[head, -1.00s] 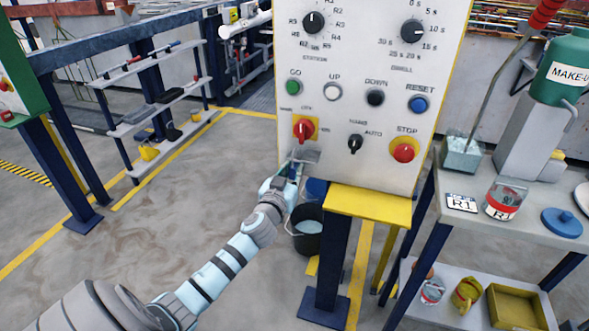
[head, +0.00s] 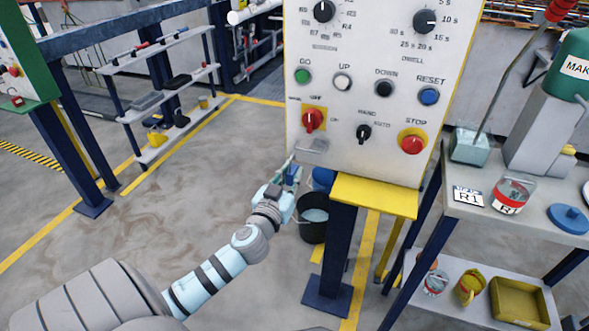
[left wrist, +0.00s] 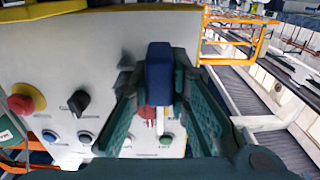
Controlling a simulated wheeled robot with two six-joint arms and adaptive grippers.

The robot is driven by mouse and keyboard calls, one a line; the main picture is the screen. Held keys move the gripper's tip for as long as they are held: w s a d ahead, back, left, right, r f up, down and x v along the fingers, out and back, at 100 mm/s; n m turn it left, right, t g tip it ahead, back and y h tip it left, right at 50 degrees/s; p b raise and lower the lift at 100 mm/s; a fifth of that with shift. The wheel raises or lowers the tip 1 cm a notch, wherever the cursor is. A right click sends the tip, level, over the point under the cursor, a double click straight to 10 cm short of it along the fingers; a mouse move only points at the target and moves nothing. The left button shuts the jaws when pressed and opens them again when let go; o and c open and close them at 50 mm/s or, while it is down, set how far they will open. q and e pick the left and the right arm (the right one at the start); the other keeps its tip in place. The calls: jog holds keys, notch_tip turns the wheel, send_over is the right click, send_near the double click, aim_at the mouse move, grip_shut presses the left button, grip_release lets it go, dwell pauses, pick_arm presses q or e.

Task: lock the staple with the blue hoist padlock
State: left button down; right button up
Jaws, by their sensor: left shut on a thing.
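My left gripper (head: 288,178) is just in front of and below the lower left of the control panel. It is shut on the blue padlock, whose blue body (left wrist: 159,75) stands between the fingers in the left wrist view. My right gripper is not in view.
The white control panel (head: 375,60) has several buttons and knobs and a yellow ledge (head: 375,195) beneath. A black bucket (head: 313,228) stands on the floor behind my gripper. A grey table (head: 520,215) stands at right.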

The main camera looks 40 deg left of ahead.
pick_arm(q)
jog(key=shift+v, duration=1.85)
jog(key=shift+d, duration=0.1)
